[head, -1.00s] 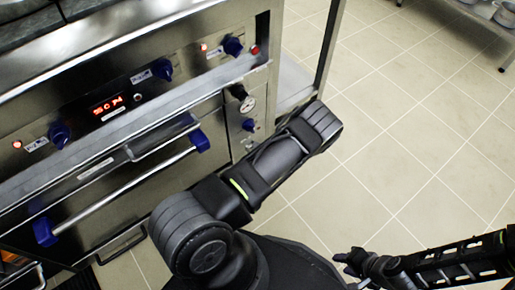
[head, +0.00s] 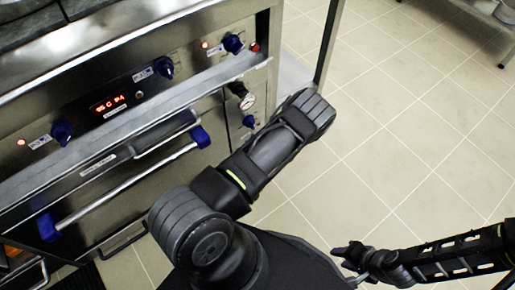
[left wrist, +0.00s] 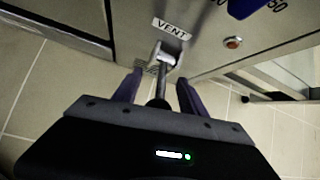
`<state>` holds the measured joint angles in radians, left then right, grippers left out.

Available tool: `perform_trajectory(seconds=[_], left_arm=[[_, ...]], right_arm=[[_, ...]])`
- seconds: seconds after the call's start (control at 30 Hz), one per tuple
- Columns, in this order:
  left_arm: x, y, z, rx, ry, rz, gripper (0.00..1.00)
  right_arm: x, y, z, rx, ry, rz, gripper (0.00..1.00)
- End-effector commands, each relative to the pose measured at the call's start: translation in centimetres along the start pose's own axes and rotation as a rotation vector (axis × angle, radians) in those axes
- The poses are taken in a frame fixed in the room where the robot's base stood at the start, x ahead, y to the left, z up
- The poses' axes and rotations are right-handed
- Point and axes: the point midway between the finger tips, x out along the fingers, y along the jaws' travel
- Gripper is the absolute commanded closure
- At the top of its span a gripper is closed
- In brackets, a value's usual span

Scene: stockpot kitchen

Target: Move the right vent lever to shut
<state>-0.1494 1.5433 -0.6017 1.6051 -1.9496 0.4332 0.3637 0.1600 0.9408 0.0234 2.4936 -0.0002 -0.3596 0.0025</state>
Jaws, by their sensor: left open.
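The vent lever (left wrist: 161,71) shows in the left wrist view below a VENT label, as a metal bracket with a thin rod and a dark end pointing towards my wrist. My left gripper (left wrist: 159,80) is open, with one finger on each side of the lever; I cannot tell whether either finger touches it. In the head view my left forearm covers the lever and this gripper. My right gripper (head: 352,256) is low at the right over the floor, away from the oven; its opening is unclear.
The steel oven front (head: 175,110) has several blue knobs, a lit display (head: 109,103) and a door handle bar (head: 130,185). A pressure gauge (head: 247,102) and a small blue valve knob (head: 250,121) sit on its right side panel. The tiled floor (head: 420,130) to the right is open.

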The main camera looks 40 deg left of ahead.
Motion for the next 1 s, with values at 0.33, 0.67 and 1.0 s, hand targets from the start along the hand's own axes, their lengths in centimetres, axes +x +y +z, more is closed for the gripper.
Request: perform_trajectory(seconds=[0.33, 0.67, 1.0], left_arm=[[-1.3, -0.1, 0.1, 0.0, 0.0, 0.0, 0.51], [-6.5, -0.1, 0.1, 0.0, 0.001, -0.001, 0.51], [-7.8, 0.0, 0.0, 0.0, 0.0, 0.001, 0.51]], right_arm=[[-0.5, -0.3, 0.1, -0.001, -0.002, -0.001, 0.64], [-2.0, -1.1, 0.4, -0.006, -0.009, -0.004, 0.64], [-2.2, -1.1, 0.3, -0.006, -0.008, -0.004, 0.64]])
